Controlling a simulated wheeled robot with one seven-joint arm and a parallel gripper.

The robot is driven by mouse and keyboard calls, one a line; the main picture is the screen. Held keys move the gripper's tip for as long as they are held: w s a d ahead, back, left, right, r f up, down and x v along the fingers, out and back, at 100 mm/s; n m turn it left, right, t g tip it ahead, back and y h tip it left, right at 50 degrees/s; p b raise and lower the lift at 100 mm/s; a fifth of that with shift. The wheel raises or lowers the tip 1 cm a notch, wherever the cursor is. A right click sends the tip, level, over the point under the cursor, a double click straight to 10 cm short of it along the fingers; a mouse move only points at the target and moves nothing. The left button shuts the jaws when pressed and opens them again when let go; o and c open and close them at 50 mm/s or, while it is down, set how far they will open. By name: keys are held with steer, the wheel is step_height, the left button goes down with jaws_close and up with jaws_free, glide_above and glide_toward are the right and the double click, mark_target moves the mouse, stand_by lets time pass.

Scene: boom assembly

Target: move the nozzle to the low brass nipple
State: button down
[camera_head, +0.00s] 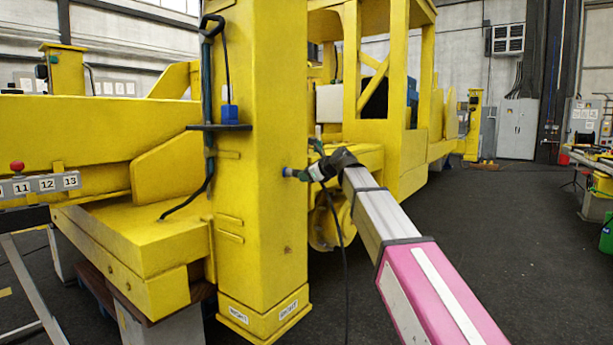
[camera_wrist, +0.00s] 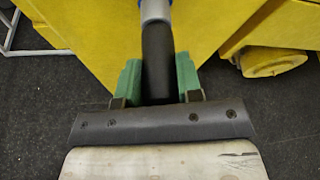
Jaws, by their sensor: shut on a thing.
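My gripper (camera_head: 314,171) is beside the right face of the yellow post, at about mid-height. In the wrist view, its green fingers (camera_wrist: 158,80) are shut on the black body of the nozzle (camera_wrist: 157,50). The nozzle's grey front part and a blue ring show at the top edge of that view, pointing at the yellow surface.
The yellow post (camera_head: 255,220) fills the middle. A small dark shelf (camera_head: 219,127) with a blue block (camera_head: 229,114) sticks out on its left, with a dark hose around it. A black hose (camera_head: 346,262) hangs below my gripper.

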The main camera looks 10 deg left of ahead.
steer(key=shift+d, duration=0.1)
steer(key=shift+s+d, duration=0.3)
steer(key=shift+d, duration=0.4)
steer(key=shift+s+d, duration=0.3)
steer(key=shift+d, duration=0.35)
steer(key=shift+s+d, duration=0.3)
steer(key=shift+d, duration=0.4)
steer(key=s+d+f+m+g+y, duration=0.1)
steer(key=d+f+m, duration=0.1)
steer(key=f, duration=1.4)
steer(key=d+f+m+g, duration=0.1)
steer(key=f+m+g, duration=0.1)
steer(key=f, duration=1.4)
steer(key=shift+w+a, duration=0.3)
steer(key=shift+a, duration=0.45)
steer(key=shift+w+a, duration=0.35)
steer(key=shift+a, duration=0.35)
steer(key=shift+w+a, duration=0.3)
steer(key=shift+a, duration=0.45)
steer(key=shift+w+a, duration=0.3)
steer(key=shift+a, duration=0.4)
steer(key=shift+w+a, duration=0.3)
steer(key=shift+a, duration=0.4)
steer(key=c, duration=0.7)
jaws_free()
